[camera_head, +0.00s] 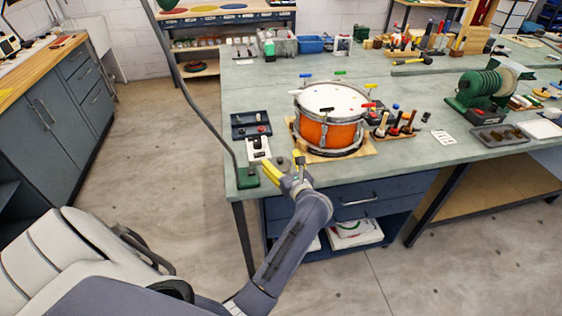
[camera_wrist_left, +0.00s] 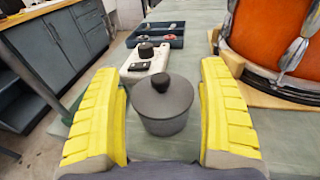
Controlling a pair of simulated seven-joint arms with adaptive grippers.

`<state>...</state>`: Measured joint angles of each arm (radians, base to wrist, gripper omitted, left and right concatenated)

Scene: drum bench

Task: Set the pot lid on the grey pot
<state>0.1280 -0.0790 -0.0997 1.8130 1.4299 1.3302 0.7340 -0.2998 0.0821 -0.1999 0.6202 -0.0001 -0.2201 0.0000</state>
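The grey pot (camera_wrist_left: 163,122) stands upright on the bench near its front left corner. The grey pot lid (camera_wrist_left: 162,97), with a black knob, lies on the pot's top and looks level. My left gripper (camera_wrist_left: 162,68) is open, with its yellow fingers on either side of the pot and a narrow gap at each side. In the head view, the left gripper (camera_head: 281,160) is at the bench's front edge, and the small pot (camera_head: 284,163) shows partly between its fingers. My right gripper is in neither view.
A white device (camera_head: 258,150) with black parts stands just behind the pot, with a dark blue tray (camera_head: 251,124) behind it. An orange drum (camera_head: 328,134) on a wooden board is close on the right. A thin post on a green base (camera_head: 247,179) stands left of the gripper.

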